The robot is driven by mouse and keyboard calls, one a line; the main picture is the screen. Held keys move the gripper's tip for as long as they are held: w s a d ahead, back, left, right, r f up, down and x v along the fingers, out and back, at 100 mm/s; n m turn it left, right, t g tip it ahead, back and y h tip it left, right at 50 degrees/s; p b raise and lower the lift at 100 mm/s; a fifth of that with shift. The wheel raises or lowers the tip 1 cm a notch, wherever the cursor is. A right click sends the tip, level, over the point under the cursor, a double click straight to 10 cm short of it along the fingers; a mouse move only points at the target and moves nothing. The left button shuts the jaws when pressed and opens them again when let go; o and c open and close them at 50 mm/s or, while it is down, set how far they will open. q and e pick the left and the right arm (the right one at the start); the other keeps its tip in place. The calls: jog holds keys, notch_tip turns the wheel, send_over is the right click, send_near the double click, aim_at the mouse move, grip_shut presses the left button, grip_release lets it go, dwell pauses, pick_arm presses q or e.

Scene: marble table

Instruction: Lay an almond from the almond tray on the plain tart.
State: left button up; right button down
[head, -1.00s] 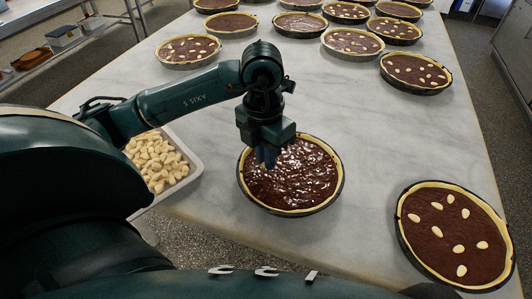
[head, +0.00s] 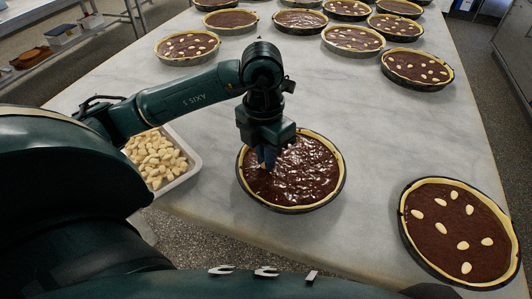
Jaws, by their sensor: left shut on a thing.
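The plain tart (head: 300,172) sits on the marble table, a glossy chocolate filling in a pale crust and dark tin, with no almond clearly visible on it. My left gripper (head: 266,163) points down over the left part of its filling. It is shut on a pale almond (head: 263,166), of which only a small part shows at the fingertips. I cannot tell whether the almond touches the filling. The almond tray (head: 192,168), light grey and full of almonds, stands to the left, partly hidden by my left arm. My right gripper is not in view.
A tart with several almonds (head: 459,232) stands at the right front near the table edge. More almond-topped tarts, such as one at the upper right (head: 417,68), stand at the back. The marble table (head: 360,125) is bare between them.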

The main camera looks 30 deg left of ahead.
pick_arm(q)
jog(key=o, duration=0.7)
jog(key=shift+o, duration=0.2)
jog(key=shift+r+p, duration=0.4)
jog(key=shift+r, duration=0.15)
notch_tip(320, 180, up, 3)
jog(key=shift+f+p, duration=0.2)
jog(key=shift+p, duration=0.65)
jog(key=shift+r+p, duration=0.75)
jog(key=shift+r, duration=0.4)
